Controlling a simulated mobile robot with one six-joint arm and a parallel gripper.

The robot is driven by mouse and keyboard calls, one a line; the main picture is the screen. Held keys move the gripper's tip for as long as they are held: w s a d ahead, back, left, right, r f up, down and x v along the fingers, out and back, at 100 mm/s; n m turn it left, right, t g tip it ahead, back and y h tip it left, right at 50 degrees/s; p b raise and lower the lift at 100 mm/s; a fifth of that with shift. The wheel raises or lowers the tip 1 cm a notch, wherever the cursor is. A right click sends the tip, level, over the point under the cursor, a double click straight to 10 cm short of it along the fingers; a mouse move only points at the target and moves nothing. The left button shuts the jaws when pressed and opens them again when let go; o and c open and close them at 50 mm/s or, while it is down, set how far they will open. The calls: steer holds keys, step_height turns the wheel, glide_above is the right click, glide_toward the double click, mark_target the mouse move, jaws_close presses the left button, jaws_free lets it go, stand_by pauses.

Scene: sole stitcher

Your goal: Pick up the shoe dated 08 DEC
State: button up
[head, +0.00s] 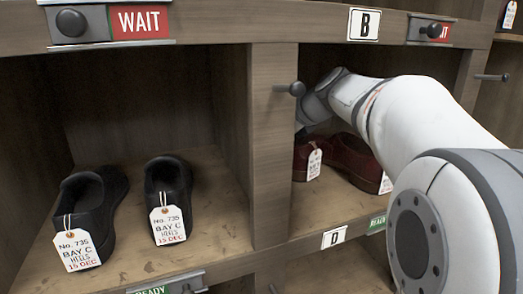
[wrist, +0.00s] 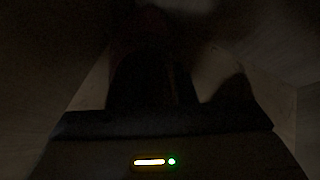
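Two dark red shoes (head: 350,158) stand in the right compartment, partly hidden by my arm. One white tag (head: 314,164) hangs at the left shoe and another (head: 385,184) at the right; their dates are too small to read. My arm reaches into this compartment above the shoes. In the wrist view my gripper (wrist: 165,122) shows only as a dark body with a yellow bar light and a green light. A dark shape lies beyond it, too dark to identify. The fingers are not clear, so I cannot tell whether they hold anything.
Two black shoes (head: 88,205) (head: 168,192) in the left compartment carry tags reading No. 735, BAY C, HEELS, 15 DEC. A wooden divider (head: 272,150) separates the compartments. A dark knob (head: 296,89) sticks out from it. A red WAIT sign (head: 140,22) is above left.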

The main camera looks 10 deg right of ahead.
steer(key=shift+w+a+f, duration=0.2)
steer(key=shift+w+f, duration=0.1)
steer(key=shift+w, duration=0.05)
steer(key=shift+c, duration=0.6)
steer(key=shift+s, duration=0.1)
jaws_close()
steer(key=shift+r, duration=0.1)
stand_by(0.4)
